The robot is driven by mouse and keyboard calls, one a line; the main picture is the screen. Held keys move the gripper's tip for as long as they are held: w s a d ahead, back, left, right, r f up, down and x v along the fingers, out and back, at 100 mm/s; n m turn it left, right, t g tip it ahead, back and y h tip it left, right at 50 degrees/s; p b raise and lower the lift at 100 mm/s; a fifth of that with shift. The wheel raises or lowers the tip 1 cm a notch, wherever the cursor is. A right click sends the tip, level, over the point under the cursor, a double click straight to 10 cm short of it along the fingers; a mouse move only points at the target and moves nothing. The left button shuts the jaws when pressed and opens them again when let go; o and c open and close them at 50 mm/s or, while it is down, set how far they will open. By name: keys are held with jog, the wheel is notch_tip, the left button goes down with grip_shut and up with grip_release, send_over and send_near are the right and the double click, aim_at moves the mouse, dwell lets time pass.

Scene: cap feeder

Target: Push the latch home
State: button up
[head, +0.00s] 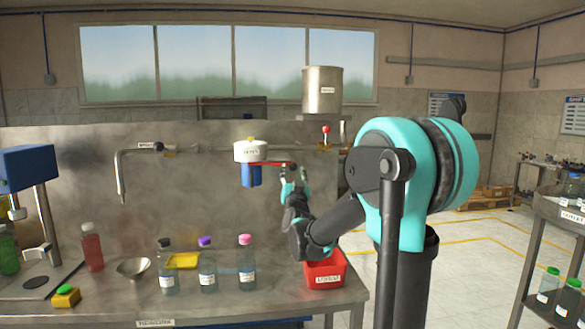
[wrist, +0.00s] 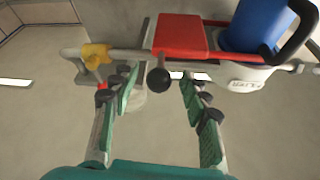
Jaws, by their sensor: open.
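My gripper (head: 294,177) is open just right of the housing, at the end of the red bar. In the wrist view my gripper (wrist: 158,75) has its fingers spread, with the knob between the tips in the picture. I cannot tell whether they touch it.
A red-knobbed lever (head: 326,131) stands on the panel to the right, below a steel tank (head: 322,90). Several bottles, a funnel (head: 134,268) and a red bin (head: 325,270) stand on the bench below.

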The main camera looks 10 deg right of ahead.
jog(key=shift+x, duration=1.85)
jog(key=shift+c, duration=0.4)
grip_shut()
